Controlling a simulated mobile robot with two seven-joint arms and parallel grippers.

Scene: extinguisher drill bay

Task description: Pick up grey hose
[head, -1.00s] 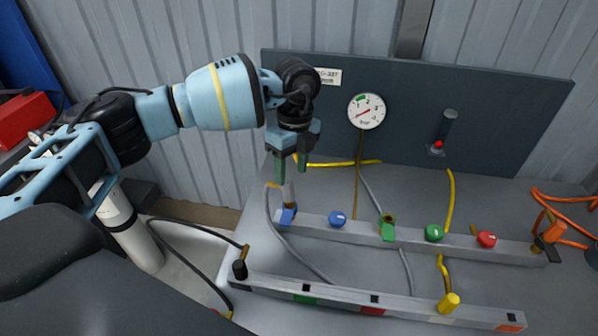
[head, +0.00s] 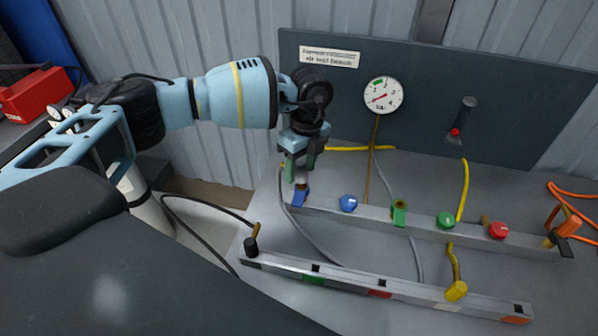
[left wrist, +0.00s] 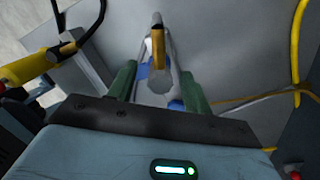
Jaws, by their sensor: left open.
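The grey hose (head: 297,229) curves down from the back rail across the bench in the head view. Its upright end shows in the left wrist view as a brass fitting (left wrist: 158,48) with a grey tip. My left gripper (head: 300,172) is open above the blue block (head: 299,198) at the left end of the back rail. In the left wrist view its green fingers (left wrist: 158,86) stand on either side of the hose end, with gaps on both sides. The fingers partly hide the hose end in the head view. My right gripper is not in view.
The back rail carries a blue knob (head: 348,203), a green block (head: 399,213), a green knob (head: 445,220) and a red knob (head: 498,230). A front rail (head: 345,283) holds black and yellow (head: 456,290) hose ends. A panel with a gauge (head: 382,96) stands behind.

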